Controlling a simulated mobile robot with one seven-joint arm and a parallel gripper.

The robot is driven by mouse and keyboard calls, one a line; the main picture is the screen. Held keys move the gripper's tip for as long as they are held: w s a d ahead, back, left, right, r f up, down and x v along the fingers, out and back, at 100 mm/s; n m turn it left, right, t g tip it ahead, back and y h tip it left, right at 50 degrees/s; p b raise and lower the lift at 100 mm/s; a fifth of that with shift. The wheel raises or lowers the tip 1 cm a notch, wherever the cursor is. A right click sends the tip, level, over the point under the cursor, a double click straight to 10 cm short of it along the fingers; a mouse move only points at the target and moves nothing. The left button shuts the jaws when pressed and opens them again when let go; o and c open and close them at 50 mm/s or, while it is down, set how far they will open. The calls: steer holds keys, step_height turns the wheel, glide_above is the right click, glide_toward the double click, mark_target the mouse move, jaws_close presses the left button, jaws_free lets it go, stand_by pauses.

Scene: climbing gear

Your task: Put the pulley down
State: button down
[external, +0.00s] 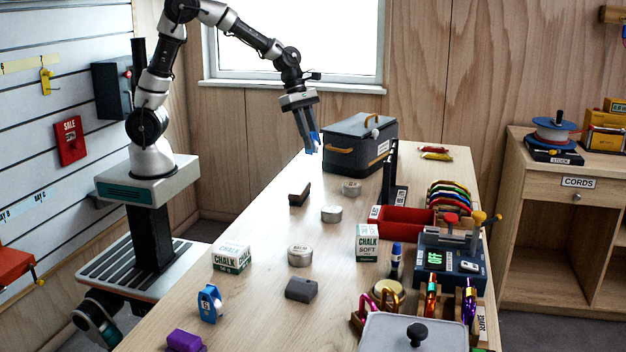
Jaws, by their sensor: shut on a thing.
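My gripper (309,142) is at the far end of the workbench, just left of the dark grey box, pointing down. It is shut on a small blue thing, which I take to be the pulley (315,137); only a little of it shows between and beside the fingers. It appears to be held above the bench near its far left edge, but I cannot tell the exact height. Another blue thing with a pale round centre (210,303), also pulley-like, stands upright on the bench at the front left.
The workbench (255,225) has bare wood along its left side. The dark grey box (359,143) with tan handles stands close to my gripper. A dark brush (300,194), round tins (331,214), chalk boxes (231,257) and a red tray (402,220) stand nearer.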

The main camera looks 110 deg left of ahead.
step_height(320, 180, down, 10)
steer(key=shift+a+r+b, duration=0.1)
steer(key=shift+b, duration=0.95)
steer(key=shift+f, duration=0.25)
steer(key=c, duration=1.5)
jaws_free()
steer(key=shift+o, duration=0.2)
steer(key=shift+r, duration=0.1)
